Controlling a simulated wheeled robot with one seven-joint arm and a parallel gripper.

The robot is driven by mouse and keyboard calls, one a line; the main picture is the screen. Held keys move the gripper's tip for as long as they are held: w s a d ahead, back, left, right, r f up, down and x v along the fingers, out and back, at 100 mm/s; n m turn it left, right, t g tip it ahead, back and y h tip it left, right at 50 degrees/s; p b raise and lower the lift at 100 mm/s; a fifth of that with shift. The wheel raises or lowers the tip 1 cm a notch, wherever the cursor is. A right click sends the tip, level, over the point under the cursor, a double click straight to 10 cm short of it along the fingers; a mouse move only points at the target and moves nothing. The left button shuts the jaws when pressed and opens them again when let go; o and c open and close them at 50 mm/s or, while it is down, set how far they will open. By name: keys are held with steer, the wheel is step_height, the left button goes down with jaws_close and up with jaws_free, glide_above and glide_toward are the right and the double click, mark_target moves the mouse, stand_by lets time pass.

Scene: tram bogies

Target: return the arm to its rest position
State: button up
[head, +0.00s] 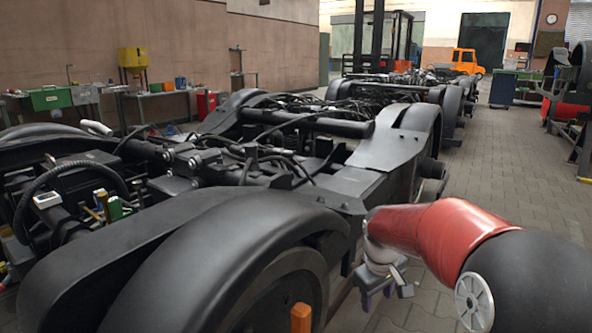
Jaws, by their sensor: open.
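My arm, red and black, reaches in from the right edge in the head view. My gripper (385,290) hangs at the arm's end, pointing down beside the near bogie's wheel cover. Its fingers are dark and spread apart, and I see nothing between them. The near black bogie (215,240) fills the left and middle of the view, to the left of my gripper. I cannot tell the exact gap between my gripper and the bogie.
More bogies (410,90) stand in a row behind. A workbench with a green box (50,98) and a yellow container (133,57) lines the left wall. An orange vehicle (466,62) and a green cabinet (503,88) are at the back. The paved floor (510,165) at the right is clear.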

steer(key=s+a+r+m+t+p, duration=0.1)
steer(key=s+r, duration=0.3)
steer(key=s, duration=0.4)
steer(key=s+a+r+m+t+p, duration=0.1)
steer(key=s+r+m+p, duration=0.1)
steer(key=s, duration=0.6)
steer(key=s+a+r+m+t+y+p, duration=0.1)
steer(key=s+r+m+t, duration=0.1)
steer(key=s+r, duration=0.4)
steer(key=s+m, duration=0.1)
steer(key=s, duration=0.1)
steer(key=shift+s+r+p, duration=0.3)
steer(key=shift+r+p, duration=0.1)
